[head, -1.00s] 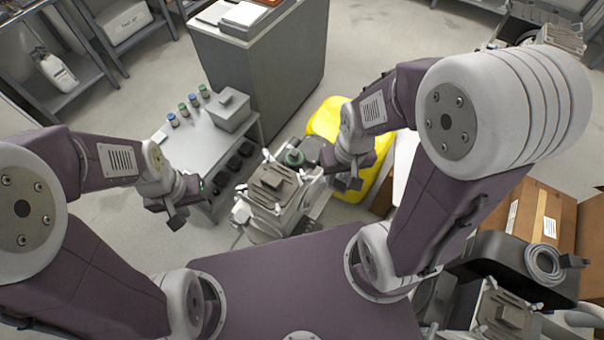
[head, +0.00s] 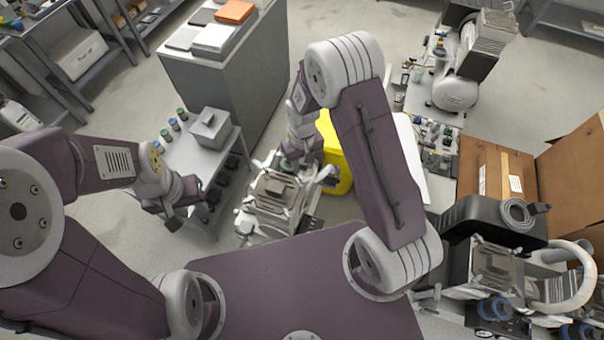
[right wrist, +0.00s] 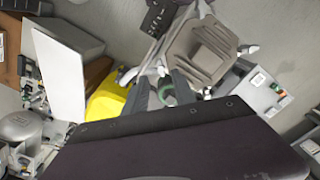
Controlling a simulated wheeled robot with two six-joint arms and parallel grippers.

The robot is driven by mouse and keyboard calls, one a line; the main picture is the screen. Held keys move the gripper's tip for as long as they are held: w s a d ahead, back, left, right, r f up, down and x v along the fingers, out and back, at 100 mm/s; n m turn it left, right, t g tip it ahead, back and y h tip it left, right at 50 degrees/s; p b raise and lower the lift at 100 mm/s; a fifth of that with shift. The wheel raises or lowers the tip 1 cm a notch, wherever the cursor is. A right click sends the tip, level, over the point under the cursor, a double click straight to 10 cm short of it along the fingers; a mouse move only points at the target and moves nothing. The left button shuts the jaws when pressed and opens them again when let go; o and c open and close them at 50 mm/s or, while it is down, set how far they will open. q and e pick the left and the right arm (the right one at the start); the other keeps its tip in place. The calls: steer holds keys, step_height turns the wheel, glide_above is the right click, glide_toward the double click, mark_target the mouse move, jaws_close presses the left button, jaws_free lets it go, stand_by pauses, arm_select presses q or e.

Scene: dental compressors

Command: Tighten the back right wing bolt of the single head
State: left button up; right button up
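The single head (head: 270,190) is a grey finned block with pale wing bolts around it, in the middle of the head view. It also shows in the right wrist view (right wrist: 200,50), where one pale wing bolt (right wrist: 248,49) sticks out on the right. My right gripper (head: 305,158) is at the head's back right side, partly hidden by its own arm. In the right wrist view its two fingers (right wrist: 161,92) stand apart, with a green-ringed round part beyond them. I cannot tell whether they surround a bolt. My left gripper (head: 172,215) hangs left of the head, apart from it; its fingers are unclear.
A grey cart (head: 190,165) with bottles and a box stands at left. A yellow container (head: 335,155) is just behind the right gripper. A cardboard box (head: 490,165) and another compressor (head: 495,270) stand at right. A grey cabinet (head: 220,85) stands behind.

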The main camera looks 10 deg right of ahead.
mark_target(302, 179)
steer(key=shift+d+f, duration=0.2)
steer(key=shift+f, duration=0.05)
step_height(302, 179, down, 8)
steer(key=shift+a+f, duration=0.15)
steer(key=shift+f, duration=0.05)
steer(key=shift+a, duration=0.1)
jaws_close()
